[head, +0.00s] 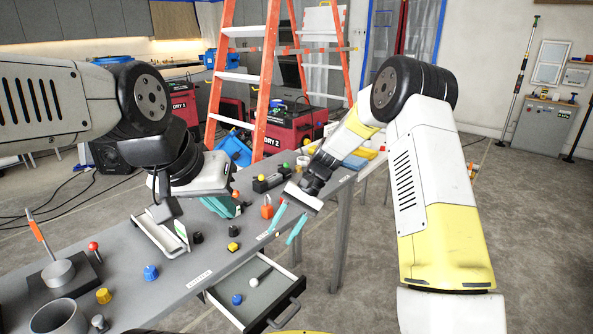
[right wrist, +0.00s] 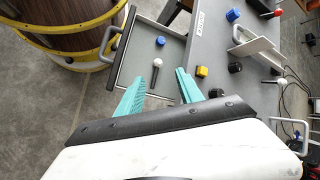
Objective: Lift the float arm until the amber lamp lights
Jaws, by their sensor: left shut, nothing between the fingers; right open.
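No part is clearly recognisable as the float arm. An upright lever with an orange grip (head: 37,230) stands on a dark base at the left of the bench. A small black box (head: 267,184) at the far end carries coloured domes, one yellow (head: 261,178); I cannot tell which is the amber lamp or whether any is lit. My left gripper (head: 236,209) is shut and empty, its teal fingers partly hidden behind its wrist above the bench. My right gripper (head: 288,222) is open and empty near the bench's front edge, also seen in the right wrist view (right wrist: 160,76).
An open drawer (head: 283,315) juts from the bench front, holding a blue knob (head: 237,299) and a white-and-black piece (head: 262,277). A metal bracket (head: 150,235), several knobs and an orange padlock-like piece (head: 267,208) stand on the bench. An orange ladder (head: 263,95) stands behind.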

